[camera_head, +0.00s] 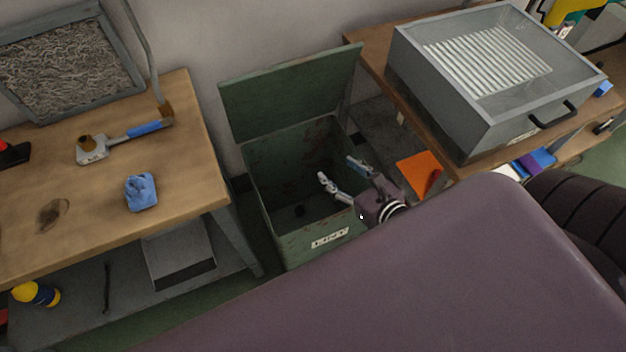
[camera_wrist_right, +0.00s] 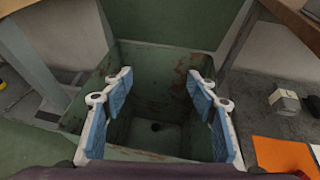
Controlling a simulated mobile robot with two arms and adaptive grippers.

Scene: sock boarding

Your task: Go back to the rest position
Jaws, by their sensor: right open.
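My right gripper (camera_head: 341,172) is open, its two fingers spread over the open green metal bin (camera_head: 318,246). In the right wrist view the gripper (camera_wrist_right: 159,84) has blue pads on pale fingers and nothing between them. The bin (camera_wrist_right: 165,58) lies below and beyond the fingers, and its visible floor shows only a small dark round spot. The bin's lid (camera_head: 292,91) stands raised at the back. Part of the bin's inside is hidden by the gripper. My left gripper does not show.
A wooden workbench (camera_head: 185,100) at left bears a blue crumpled cloth (camera_head: 141,192) and a blue-handled tool (camera_head: 148,129). At right a grey metal box (camera_head: 425,100) with a handle stands on another bench. An orange sheet (camera_head: 418,172) lies right of the gripper.

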